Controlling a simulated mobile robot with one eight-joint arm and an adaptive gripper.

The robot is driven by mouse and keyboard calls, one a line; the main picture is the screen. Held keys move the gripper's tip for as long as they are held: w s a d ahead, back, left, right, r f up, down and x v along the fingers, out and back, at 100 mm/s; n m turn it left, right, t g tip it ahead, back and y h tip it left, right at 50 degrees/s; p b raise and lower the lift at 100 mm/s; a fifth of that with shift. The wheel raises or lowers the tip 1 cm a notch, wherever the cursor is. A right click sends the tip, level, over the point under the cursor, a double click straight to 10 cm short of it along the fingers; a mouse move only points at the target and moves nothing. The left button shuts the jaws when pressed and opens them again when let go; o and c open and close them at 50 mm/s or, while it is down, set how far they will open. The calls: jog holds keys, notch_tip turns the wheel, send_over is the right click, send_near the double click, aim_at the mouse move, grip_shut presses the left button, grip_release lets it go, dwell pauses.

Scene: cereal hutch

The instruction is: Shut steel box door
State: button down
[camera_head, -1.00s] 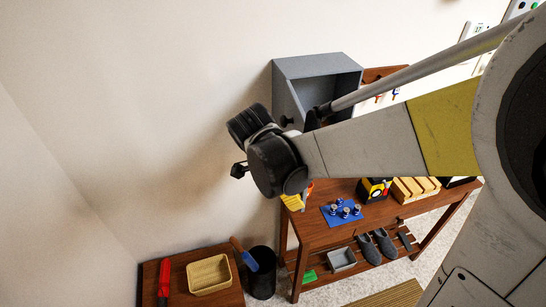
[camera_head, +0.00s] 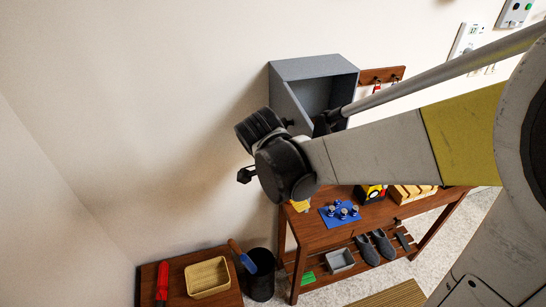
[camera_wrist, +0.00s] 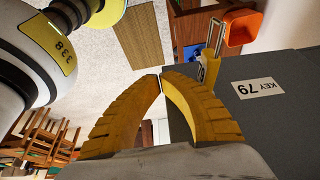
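The grey steel box (camera_head: 314,67) is on the wall above the wooden table in the head view. Its front is open, and its door (camera_head: 292,104) stands swung out on the left side, partly hidden behind my arm. Contact with the panel cannot be told.
The wooden table (camera_head: 312,231) holds a blue mat (camera_head: 327,218) with small pieces, and shoes are on its lower shelf. A low table (camera_head: 225,296) with a basket (camera_head: 208,277) and a black bin (camera_head: 261,285) stand at lower left. An orange tray (camera_wrist: 243,28) shows in the wrist view.

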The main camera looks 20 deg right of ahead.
jog(key=w+d+n+t+y, duration=0.1)
jog(key=w+d+n+t, duration=0.25)
jog(key=d+n, duration=1)
jog(key=w+d+n+y+b, duration=0.2)
jog(key=w+d+n+y, duration=0.1)
jog(key=w+d, duration=1.1)
jog(key=shift+w+t+b, duration=0.3)
jog(key=shift+w+t, duration=0.15)
jog(key=shift+w, duration=1.6)
jog(key=shift+d+n, duration=0.1)
jog(key=shift+n, duration=0.15)
jog(key=v, duration=1.2)
